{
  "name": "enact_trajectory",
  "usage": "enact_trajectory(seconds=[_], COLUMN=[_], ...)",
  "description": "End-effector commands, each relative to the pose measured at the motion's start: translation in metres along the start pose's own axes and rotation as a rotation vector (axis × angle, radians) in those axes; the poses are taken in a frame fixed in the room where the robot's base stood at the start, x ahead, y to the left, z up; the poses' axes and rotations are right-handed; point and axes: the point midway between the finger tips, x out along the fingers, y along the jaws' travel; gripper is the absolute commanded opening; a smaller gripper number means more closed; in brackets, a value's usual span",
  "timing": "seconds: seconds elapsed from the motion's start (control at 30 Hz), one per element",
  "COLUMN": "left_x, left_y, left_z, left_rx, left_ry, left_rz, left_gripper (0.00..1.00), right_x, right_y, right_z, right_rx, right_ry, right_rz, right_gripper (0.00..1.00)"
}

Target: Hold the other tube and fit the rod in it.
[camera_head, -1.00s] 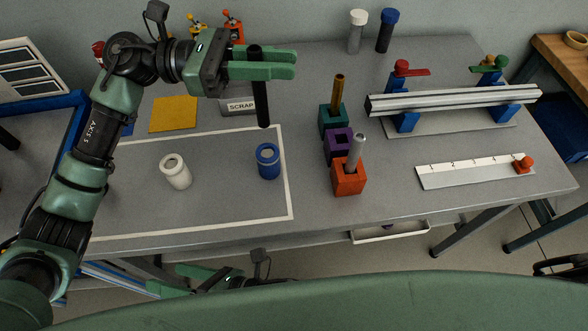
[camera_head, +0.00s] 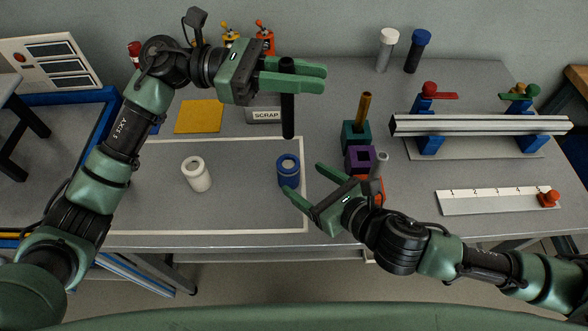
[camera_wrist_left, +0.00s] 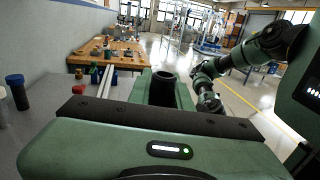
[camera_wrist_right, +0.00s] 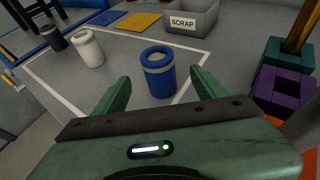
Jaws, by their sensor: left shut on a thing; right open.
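A black rod (camera_head: 288,115) hangs roughly upright in my left gripper (camera_head: 320,79), which is shut on its upper part. The rod's lower end is free and shows in the head view just behind the blue tube. In the left wrist view the rod's hollow-looking top (camera_wrist_left: 164,75) shows. The blue tube (camera_head: 288,172), with a grey band and open top, stands upright on the table. My right gripper (camera_head: 304,180) is open and low at the tube's right; in the right wrist view the blue tube (camera_wrist_right: 159,75) stands between its fingers. Contact cannot be told. A white tube (camera_head: 196,174) stands to the left.
A white outline surrounds both tubes. A grey SCRAP bin (camera_head: 264,112) and a yellow sheet (camera_head: 199,116) lie behind. Teal (camera_head: 355,137), purple (camera_head: 360,159) and orange blocks stand right, close to my right gripper. A metal rail (camera_head: 480,125) and ruler (camera_head: 490,201) are farther right.

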Motion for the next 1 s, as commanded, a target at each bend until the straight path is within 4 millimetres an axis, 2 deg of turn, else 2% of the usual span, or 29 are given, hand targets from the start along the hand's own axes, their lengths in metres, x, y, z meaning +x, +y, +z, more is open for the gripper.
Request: enact_trajectory(seconds=[0.3, 0.5, 0.7, 0.97, 1.0], left_x=[0.000, 0.000, 0.000, 0.000, 0.000], left_y=[0.000, 0.000, 0.000, 0.000, 0.000], left_z=[0.001, 0.001, 0.001, 0.001, 0.001], left_rx=[0.001, 0.001, 0.001, 0.001, 0.001], left_ry=[-0.001, -0.001, -0.001, -0.001, -0.001], left_rz=[0.000, 0.000, 0.000, 0.000, 0.000], left_gripper=[0.00, 0.00, 0.00, 0.00, 0.00], right_x=[0.062, 0.091, 0.104, 0.105, 0.105], right_y=[0.002, 0.002, 0.002, 0.002, 0.002], right_z=[0.001, 0.001, 0.001, 0.001, 0.001], right_rx=[0.002, 0.002, 0.002, 0.002, 0.002], right_ry=[-0.002, -0.001, -0.001, -0.001, -0.001], right_rz=[0.002, 0.003, 0.002, 0.003, 0.003], right_gripper=[0.72, 0.72, 0.72, 0.72, 0.70])
